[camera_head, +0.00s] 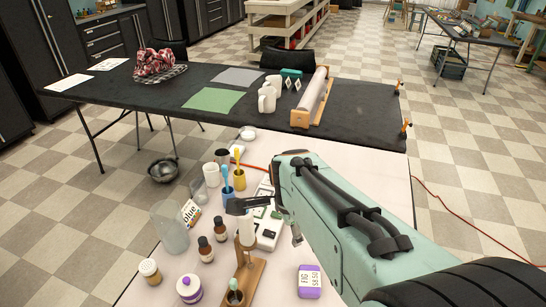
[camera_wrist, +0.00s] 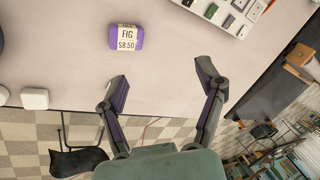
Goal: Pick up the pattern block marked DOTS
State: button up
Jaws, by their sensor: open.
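A pale tray (camera_head: 264,243) with small dark, green and light square blocks lies on the pale table, just beyond my gripper's left side in the head view. The tray also shows at the top right edge of the wrist view (camera_wrist: 223,22), partly cut off. No DOTS marking is readable on any block, so I cannot tell which one it is. My gripper (camera_wrist: 165,82) is open and empty in the wrist view, its two fingers apart. In the head view, my arm and gripper partly cover the tray.
A purple soap marked FIG (camera_head: 309,281) sits on the table, also seen in the wrist view (camera_wrist: 126,37). Brown bottles (camera_head: 206,249), a clear glass (camera_head: 170,228), a purple-lidded jar (camera_head: 189,288) and a wooden stand (camera_head: 246,270) crowd the left. A dark table (camera_head: 150,98) stands behind.

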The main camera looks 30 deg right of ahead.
jog(key=s+d+f+m+g, duration=0.1)
jog(key=s+d+f+m, duration=0.1)
jog(key=d+f+m, duration=0.35)
jog(key=s+d+f+m+g, duration=0.1)
jog(key=s+d+f+m, duration=0.15)
jog(key=d+f, duration=0.65)
jog(key=s+d, duration=0.1)
jog(key=s, duration=0.1)
jog(key=s+d+f+m+y, duration=0.1)
jog(key=s+d, duration=0.1)
jog(key=s+d+f+g+y, duration=0.1)
jog(key=s, duration=0.2)
jog(key=shift+d+f+m, duration=0.2)
jog(key=shift+d+m, duration=0.05)
jog(key=shift+m, duration=0.15)
jog(key=shift+s+d+f, duration=0.1)
jog(key=shift+s+f, duration=0.05)
jog(key=shift+f, duration=0.15)
notch_tip(320, 180, down, 6)
jog(key=shift+f, duration=0.1)
jog(key=c, duration=1.2)
